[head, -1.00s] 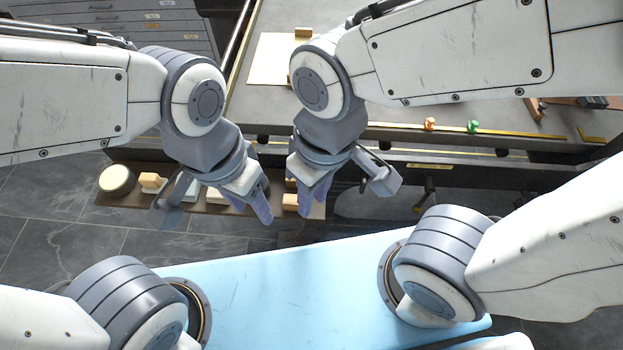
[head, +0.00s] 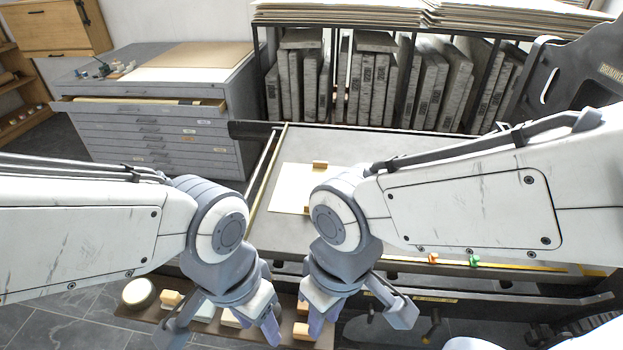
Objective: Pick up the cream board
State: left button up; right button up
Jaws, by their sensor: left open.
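A flat cream board (head: 288,188) lies on the grey press bed, with a small wooden block on its far edge and another near its front edge. Its right part is hidden behind my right arm. My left gripper (head: 268,328) is open and points down, nearer to me than the bed. My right gripper (head: 314,322) hangs close beside it; its jaw opening is unclear. Neither gripper touches either board.
The grey press bed (head: 350,145) spans the middle, with orange and green pieces (head: 474,260) at its front rail. A low brown shelf holds a round tin (head: 138,293) and blocks. The drawer cabinet (head: 150,125) has a drawer pulled out. Stone slabs (head: 370,80) stand behind.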

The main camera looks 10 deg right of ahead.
aim_at(296, 182)
jog(key=u, duration=3.1)
jog(key=k, duration=1)
jog(key=z, duration=1.9)
jog(key=i, duration=0.55)
jog(key=z, duration=0.05)
